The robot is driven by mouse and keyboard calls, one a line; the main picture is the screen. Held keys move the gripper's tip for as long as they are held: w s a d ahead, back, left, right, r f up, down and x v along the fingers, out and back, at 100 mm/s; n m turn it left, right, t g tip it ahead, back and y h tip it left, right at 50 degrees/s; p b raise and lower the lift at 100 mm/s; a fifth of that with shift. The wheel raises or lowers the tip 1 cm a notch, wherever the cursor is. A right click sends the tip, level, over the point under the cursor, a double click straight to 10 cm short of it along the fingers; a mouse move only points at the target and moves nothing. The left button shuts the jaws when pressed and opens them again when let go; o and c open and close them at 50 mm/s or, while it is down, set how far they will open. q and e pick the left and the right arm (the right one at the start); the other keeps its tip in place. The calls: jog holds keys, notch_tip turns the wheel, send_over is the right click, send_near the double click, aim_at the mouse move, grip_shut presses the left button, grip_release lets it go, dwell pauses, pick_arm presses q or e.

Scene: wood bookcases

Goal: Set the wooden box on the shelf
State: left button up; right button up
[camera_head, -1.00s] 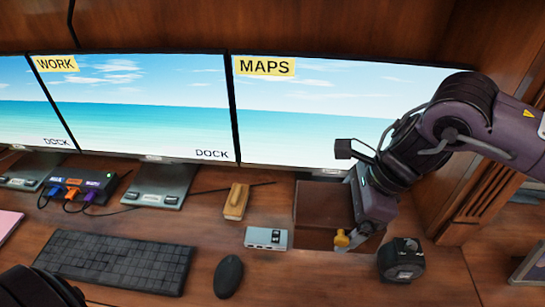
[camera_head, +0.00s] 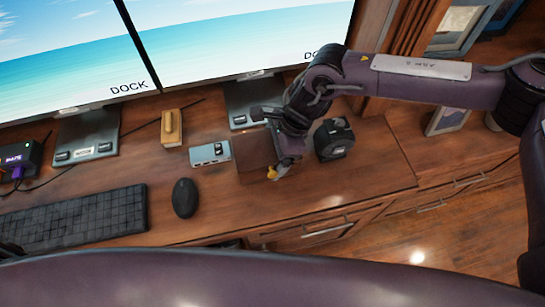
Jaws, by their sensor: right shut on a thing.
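The brown wooden box (camera_head: 250,160) is at the right part of the desk, below the right-hand monitor. My right gripper (camera_head: 272,150) reaches in from the right and is shut on the box at its right side. The gripper and wrist hide that side of the box. A yellow fingertip shows at the box's near right corner. I cannot tell whether the box rests on the desk or is slightly raised. My left gripper is not recognisable here. No shelf is clearly identified as the place for the box.
A black tape measure (camera_head: 334,139) stands close right of the gripper. A grey hub (camera_head: 210,153), a wooden brush-like block (camera_head: 171,128), a mouse (camera_head: 185,198) and a keyboard (camera_head: 75,218) lie left. Framed pictures (camera_head: 447,119) stand on the wooden unit at right. The desk's front right is clear.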

jog(key=shift+f+p, duration=0.3)
jog(key=shift+f, duration=1.75)
jog(key=shift+f, duration=0.1)
jog(key=o, duration=1.1)
